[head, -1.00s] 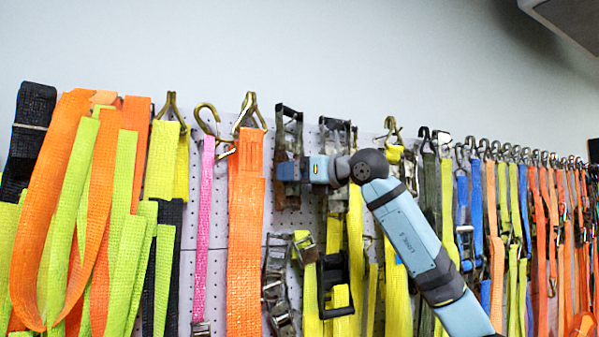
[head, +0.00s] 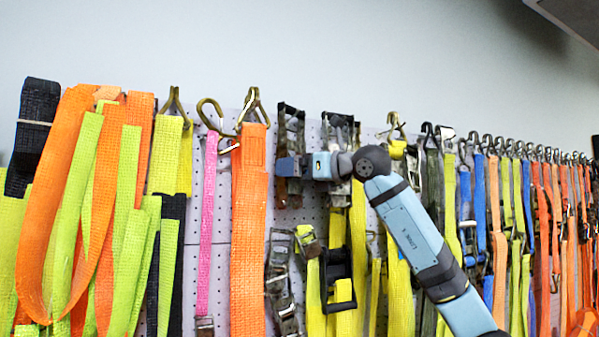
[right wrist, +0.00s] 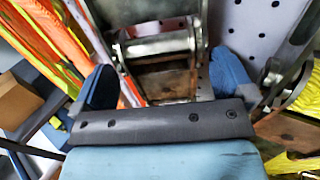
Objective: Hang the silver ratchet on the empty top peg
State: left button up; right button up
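A silver ratchet (head: 290,125) with a dark top edge is upright against the pegboard, right of the wide orange strap. It fills the middle of the right wrist view, where its metal spool (right wrist: 160,45) shows. My right gripper (head: 286,167) reaches in from the right in front of its lower part. In the right wrist view the blue fingers (right wrist: 163,68) stand apart on either side of the ratchet, with a narrow gap visible at the right finger. The peg behind the ratchet is hidden. My left gripper is not in view.
A second dark ratchet (head: 338,130) hangs close to the right. A wide orange strap (head: 249,220) and a pink strap (head: 208,230) hang to the left. More ratchets (head: 280,275) hang below. The wall above the pegboard is clear.

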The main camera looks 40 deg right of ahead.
jog(key=shift+f, duration=0.1)
jog(key=b+v, duration=0.4)
jog(key=v, duration=1)
jog(key=shift+b, duration=0.4)
